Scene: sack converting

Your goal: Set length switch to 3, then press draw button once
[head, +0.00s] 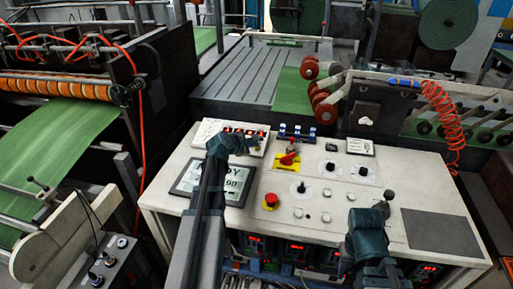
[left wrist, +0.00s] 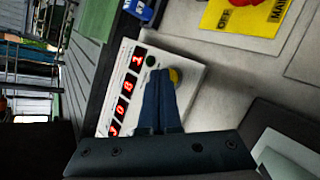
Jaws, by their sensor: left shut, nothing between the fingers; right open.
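My left gripper (head: 250,144) is shut and empty over the white counter box with red digits (head: 240,129). In the left wrist view its fingertips (left wrist: 166,72) are close beside a yellow button (left wrist: 177,76); I cannot tell whether they touch it. A dark round button (left wrist: 151,61) sits just beyond the tips. Black rotary knobs (head: 331,167), (head: 363,171) and (head: 301,188) stand on the white panel; their labels are too small to read, so I cannot tell which is the length switch. The draw button's label is not readable either. My right gripper (head: 372,204) is open above the panel's right part.
A red rotary handle on a yellow plate (head: 287,161), a red stop button (head: 270,201) and several pale buttons (head: 298,212) are on the panel (head: 435,185). A screen (head: 236,183) lies beside my left arm. A coiled red hose (head: 440,108) hangs at the back right.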

